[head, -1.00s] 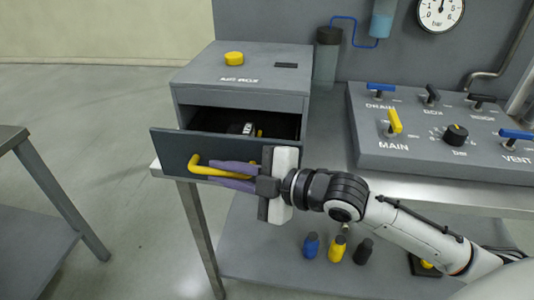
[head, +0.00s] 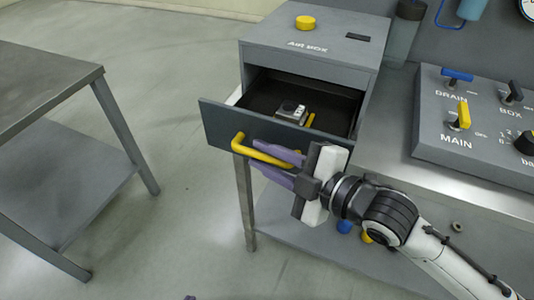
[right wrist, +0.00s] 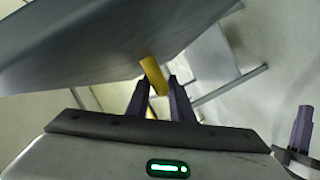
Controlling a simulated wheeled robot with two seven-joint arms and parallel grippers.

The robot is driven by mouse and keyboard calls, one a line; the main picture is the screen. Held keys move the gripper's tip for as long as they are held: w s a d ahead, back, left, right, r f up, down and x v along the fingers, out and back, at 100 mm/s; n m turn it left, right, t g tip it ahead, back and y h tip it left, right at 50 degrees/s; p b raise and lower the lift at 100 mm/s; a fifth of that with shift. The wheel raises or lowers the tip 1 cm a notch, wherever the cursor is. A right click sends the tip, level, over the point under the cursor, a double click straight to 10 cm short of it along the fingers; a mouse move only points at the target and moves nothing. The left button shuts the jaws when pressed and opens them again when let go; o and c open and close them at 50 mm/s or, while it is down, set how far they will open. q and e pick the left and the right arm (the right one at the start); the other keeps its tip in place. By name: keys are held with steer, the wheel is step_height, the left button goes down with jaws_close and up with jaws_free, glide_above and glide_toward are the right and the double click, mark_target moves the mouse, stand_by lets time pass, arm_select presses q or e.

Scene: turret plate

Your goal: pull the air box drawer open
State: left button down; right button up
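The grey air box (head: 315,62) stands on the bench with its drawer (head: 275,137) pulled well out. The drawer front carries a yellow bar handle (head: 240,146). My right gripper (head: 262,158) has one purple finger above the bar and one below, closed around it. Inside the drawer lie a small grey device (head: 291,111) and a yellow piece. One purple finger of my left gripper (right wrist: 303,125) shows at the right of the wrist view; its opening cannot be seen.
A panel (head: 475,130) with levers, including yellow MAIN, stands on the bench at right. A separate metal table (head: 50,85) stands at left, with open floor between it and the drawer. A yellow knob (head: 305,22) sits on the box. Bottles on the lower shelf are partly hidden.

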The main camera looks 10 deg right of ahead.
steer(key=v, duration=1)
steer(key=shift+s+b, duration=0.2)
steer(key=shift+b, duration=0.25)
